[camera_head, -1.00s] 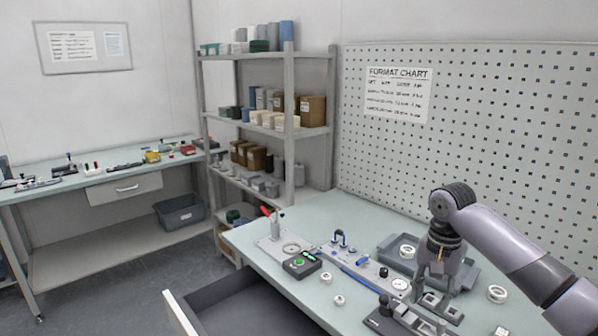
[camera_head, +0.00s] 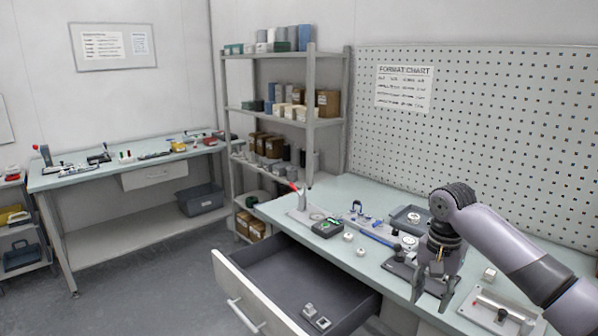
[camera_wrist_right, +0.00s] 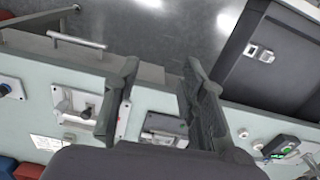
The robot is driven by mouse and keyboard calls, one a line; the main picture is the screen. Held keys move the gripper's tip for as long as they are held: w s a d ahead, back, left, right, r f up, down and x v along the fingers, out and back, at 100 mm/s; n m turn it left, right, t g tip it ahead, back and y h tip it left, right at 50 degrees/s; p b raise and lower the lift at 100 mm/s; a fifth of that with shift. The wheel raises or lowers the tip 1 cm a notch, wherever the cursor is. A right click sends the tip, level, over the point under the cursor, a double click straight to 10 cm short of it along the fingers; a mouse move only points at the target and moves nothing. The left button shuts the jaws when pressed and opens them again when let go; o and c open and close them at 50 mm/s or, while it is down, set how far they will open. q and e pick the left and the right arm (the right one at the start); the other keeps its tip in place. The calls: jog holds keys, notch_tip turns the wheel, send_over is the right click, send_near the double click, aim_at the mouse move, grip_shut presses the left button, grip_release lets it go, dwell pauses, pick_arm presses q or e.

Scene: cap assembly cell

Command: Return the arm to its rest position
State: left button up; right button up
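My right arm comes in from the right in the head view, with a dark elbow and a pale link. My right gripper (camera_head: 432,298) points down near the front edge of the bench (camera_head: 350,192), in front of the bench fixtures. Its two dark fingers are apart with nothing between them. In the right wrist view the gripper (camera_wrist_right: 160,85) also shows open and empty, with the bench edge and floor beyond the fingers. My left gripper is in neither view.
An open drawer (camera_head: 262,262) juts from the bench, with small metal parts (camera_head: 315,316) inside. A green-button box (camera_head: 327,228), a lever fixture (camera_head: 303,212), white rings (camera_head: 348,237) and a grey tray (camera_head: 398,214) lie on the bench. Shelves (camera_head: 312,120) stand behind. Floor is free at left.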

notch_tip(320, 180, down, 20)
jog(key=w+a+f+n+t+y, duration=0.1)
jog(key=a+n, duration=0.1)
jog(key=a, duration=0.1)
jog(key=s+f+n, duration=0.1)
jog(key=s+f, duration=0.2)
jog(key=f, duration=0.4)
jog(key=s+f+n+t, duration=0.1)
jog(key=s+f, duration=0.2)
jog(key=f, duration=0.4)
jog(key=s+f+n, duration=0.1)
jog(key=s+f, duration=0.3)
jog(key=f, duration=0.4)
jog(key=s+f+n+h, duration=0.1)
jog(key=s+f, duration=0.6)
jog(key=s, duration=0.3)
jog(key=s+f+n, duration=0.2)
jog(key=s+f, duration=0.6)
jog(key=s, duration=0.2)
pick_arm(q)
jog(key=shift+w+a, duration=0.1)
pick_arm(e)
jog(key=s+a+f+n, duration=0.1)
jog(key=s+f, duration=0.1)
jog(key=s, duration=1)
jog(key=s+a+f+n+g, duration=0.1)
jog(key=s+f+n, duration=0.1)
jog(key=s, duration=1)
jog(key=shift+f, duration=0.65)
